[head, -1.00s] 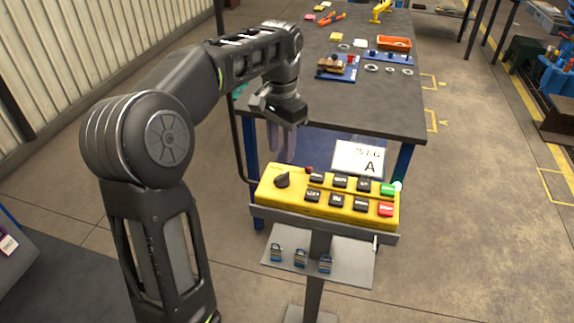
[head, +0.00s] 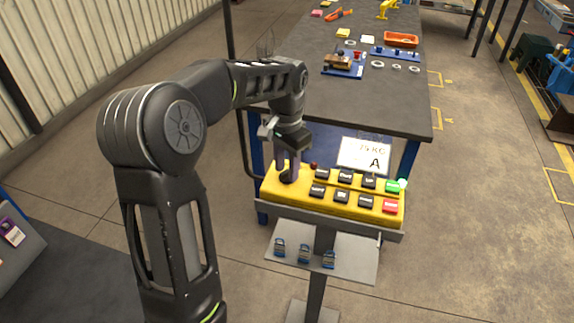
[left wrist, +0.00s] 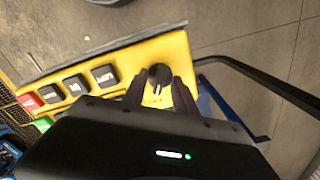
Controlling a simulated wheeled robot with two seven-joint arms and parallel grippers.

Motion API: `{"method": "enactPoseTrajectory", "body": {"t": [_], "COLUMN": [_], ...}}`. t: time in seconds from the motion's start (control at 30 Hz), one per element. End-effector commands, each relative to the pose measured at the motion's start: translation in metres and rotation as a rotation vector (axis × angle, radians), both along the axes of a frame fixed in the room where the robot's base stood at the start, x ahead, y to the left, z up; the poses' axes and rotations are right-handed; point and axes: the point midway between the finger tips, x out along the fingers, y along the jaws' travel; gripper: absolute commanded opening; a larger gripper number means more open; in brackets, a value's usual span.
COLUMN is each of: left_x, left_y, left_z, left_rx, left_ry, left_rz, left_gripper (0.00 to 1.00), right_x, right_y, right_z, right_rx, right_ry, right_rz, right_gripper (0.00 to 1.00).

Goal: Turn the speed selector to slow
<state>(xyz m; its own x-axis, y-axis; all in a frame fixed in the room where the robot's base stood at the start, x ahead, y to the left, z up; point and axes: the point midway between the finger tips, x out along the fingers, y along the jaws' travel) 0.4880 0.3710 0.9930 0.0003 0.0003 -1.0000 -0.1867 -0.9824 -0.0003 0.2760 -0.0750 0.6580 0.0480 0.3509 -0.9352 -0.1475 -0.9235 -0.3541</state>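The speed selector appears to be the round black knob (head: 286,177) at the left end of the yellow control box (head: 335,208). In the left wrist view the knob (left wrist: 159,76) has a pale line on it. Its markings are too small to read. My left gripper (head: 289,176) points down over the knob. In the left wrist view its two fingers (left wrist: 160,90) stand on either side of the knob, with gaps visible, so it looks open. In the head view the fingers partly hide the knob. My right gripper is not in view.
Several black buttons, a green button (head: 393,187) and a red button (head: 390,206) share the box. A small red-topped part (head: 313,166) stands just right of the fingers. A sign (head: 364,155) stands behind. Padlocks hang on a shelf (head: 350,265) below. A workbench (head: 400,110) stands beyond.

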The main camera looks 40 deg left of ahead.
Motion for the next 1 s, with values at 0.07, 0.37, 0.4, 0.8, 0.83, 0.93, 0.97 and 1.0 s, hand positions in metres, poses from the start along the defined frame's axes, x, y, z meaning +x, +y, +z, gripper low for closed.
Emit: {"method": "enactPoseTrajectory", "body": {"t": [0.07,0.37,0.4,0.8,0.83,0.93,0.97,1.0], "left_x": [0.0,0.0,0.0,0.0001,0.0001,0.0001,0.0001,0.0001], "left_y": [0.0,-0.0001,-0.0001,-0.0001,-0.0001,-0.0001,-0.0001,-0.0001], "left_z": [0.0,0.0003,0.0003,0.0005,0.0005,0.0006,0.0006,0.0006], "left_rx": [0.0,0.0,0.0,0.0,0.0,0.0,0.0,0.0], "left_ry": [0.0,0.0,0.0,0.0,0.0,0.0,0.0,0.0], "left_rz": [0.0,0.0,0.0,0.0,0.0,0.0,0.0,0.001], "left_gripper": [0.34,0.15,0.12,0.0,0.0,0.0,0.0,0.0], "right_x": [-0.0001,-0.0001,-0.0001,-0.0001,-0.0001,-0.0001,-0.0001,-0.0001], "right_y": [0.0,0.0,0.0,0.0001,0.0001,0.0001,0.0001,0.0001], "right_z": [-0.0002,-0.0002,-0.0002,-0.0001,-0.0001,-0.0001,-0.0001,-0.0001], "right_rx": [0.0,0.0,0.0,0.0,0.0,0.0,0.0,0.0], "right_ry": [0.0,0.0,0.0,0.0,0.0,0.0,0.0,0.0], "right_rz": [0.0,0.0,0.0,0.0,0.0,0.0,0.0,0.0], "right_gripper": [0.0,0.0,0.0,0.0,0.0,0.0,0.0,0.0]}}
